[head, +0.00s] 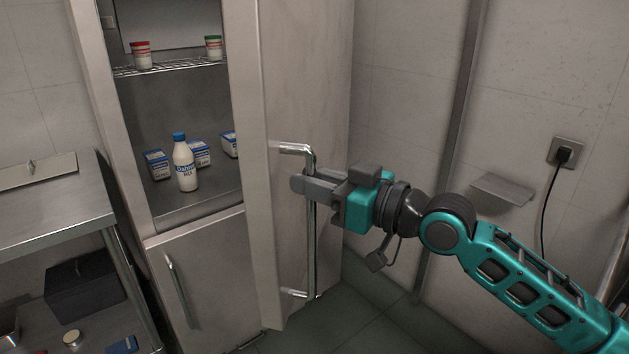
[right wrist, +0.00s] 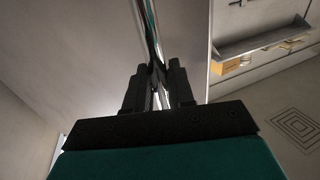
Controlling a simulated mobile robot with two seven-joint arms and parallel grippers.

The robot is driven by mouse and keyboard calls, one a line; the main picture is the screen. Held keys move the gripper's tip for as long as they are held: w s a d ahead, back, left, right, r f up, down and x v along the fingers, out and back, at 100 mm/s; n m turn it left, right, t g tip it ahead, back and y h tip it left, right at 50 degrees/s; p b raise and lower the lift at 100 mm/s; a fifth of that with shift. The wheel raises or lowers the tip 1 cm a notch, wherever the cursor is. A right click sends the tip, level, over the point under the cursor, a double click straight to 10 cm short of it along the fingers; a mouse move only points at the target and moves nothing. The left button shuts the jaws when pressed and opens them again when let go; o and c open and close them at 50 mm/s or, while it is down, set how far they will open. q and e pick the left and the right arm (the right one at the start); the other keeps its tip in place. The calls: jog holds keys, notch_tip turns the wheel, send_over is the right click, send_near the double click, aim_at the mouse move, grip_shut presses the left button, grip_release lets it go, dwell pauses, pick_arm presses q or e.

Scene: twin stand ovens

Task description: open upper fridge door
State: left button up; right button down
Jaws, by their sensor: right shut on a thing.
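The upper fridge door (head: 262,120) stands ajar, swung out toward the right, and the compartment behind it shows. Its long metal handle (head: 312,245) runs vertically down the door's outer face. My right gripper (head: 304,186) is shut around the upper part of this handle. In the right wrist view the handle (right wrist: 151,35) passes between the two fingers (right wrist: 158,95). My left gripper is not in view.
Inside the fridge are a milk bottle (head: 184,165), several blue-and-white cartons (head: 157,164) and two jars on a wire shelf (head: 175,66). The lower fridge door (head: 215,275) is closed. A steel table (head: 50,215) stands at the left, a wall at the right.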

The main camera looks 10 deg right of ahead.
jog(key=shift+w+d+r, duration=0.15)
jog(key=shift+r, duration=0.05)
jog(key=c, duration=1.2)
grip_release()
jog(key=shift+f, duration=0.1)
jog(key=shift+o, duration=0.4)
pick_arm(q)
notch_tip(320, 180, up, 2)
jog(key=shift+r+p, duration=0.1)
jog(key=shift+p, duration=1)
pick_arm(e)
send_near(281, 32)
jog(key=x, duration=0.4)
jog(key=shift+w+a, duration=0.25)
jog(key=shift+a, duration=0.05)
